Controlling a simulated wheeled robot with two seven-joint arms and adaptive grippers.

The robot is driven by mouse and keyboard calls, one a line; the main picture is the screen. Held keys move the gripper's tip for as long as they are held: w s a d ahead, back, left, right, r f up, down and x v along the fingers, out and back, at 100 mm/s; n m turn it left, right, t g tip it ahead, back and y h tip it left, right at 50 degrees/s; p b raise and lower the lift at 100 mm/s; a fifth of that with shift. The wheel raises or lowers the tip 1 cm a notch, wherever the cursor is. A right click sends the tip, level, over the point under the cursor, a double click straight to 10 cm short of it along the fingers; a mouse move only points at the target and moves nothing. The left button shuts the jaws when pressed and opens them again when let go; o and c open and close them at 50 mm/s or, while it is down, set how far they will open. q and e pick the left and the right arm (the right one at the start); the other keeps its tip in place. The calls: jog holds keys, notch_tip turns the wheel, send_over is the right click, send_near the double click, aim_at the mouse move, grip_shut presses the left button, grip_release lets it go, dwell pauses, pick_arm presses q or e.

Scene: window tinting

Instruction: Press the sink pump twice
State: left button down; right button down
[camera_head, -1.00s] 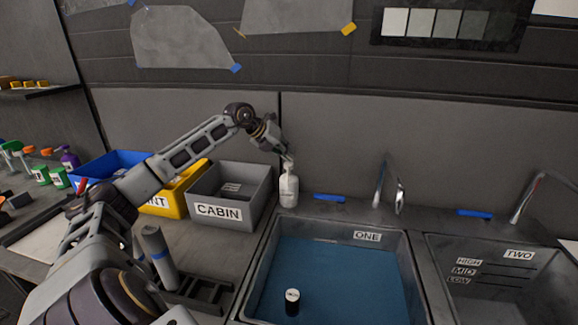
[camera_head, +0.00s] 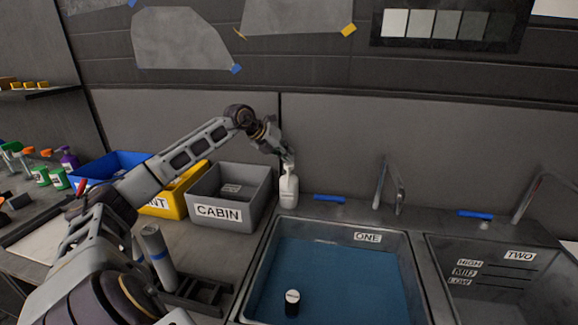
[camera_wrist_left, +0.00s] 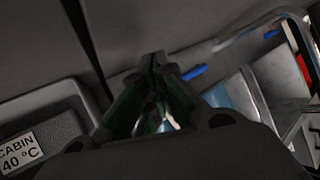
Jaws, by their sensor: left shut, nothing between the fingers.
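The sink pump is a white bottle (camera_head: 289,189) standing at the back left corner of the sink labelled ONE (camera_head: 262,275). My left gripper (camera_head: 289,160) is right at the top of the bottle and covers its pump head. In the left wrist view the fingers of my left gripper (camera_wrist_left: 153,62) are closed together with nothing between them. The bottle is mostly hidden behind the gripper there. I cannot tell whether the fingertips touch the pump head. My right gripper is not in view.
A grey CABIN bin (camera_head: 218,213) stands left of the bottle, with yellow and blue bins beyond it. A faucet (camera_head: 381,182) and a blue tool (camera_head: 329,198) are to the right. Sink ONE holds blue water and a small black-and-white object (camera_head: 292,303).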

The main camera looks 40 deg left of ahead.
pick_arm(q)
jog(key=shift+s+f+b, duration=0.1)
jog(key=shift+f+b, duration=0.55)
jog(key=shift+f, duration=0.25)
dwell(1.2)
jog(key=shift+r, duration=0.15)
jog(key=shift+r+p, duration=1.2)
jog(key=shift+r, duration=0.1)
jog(key=shift+r, duration=0.1)
jog(key=shift+r+p, duration=2.1)
jog(key=shift+r, duration=0.35)
jog(key=shift+r, duration=0.1)
dwell(0.4)
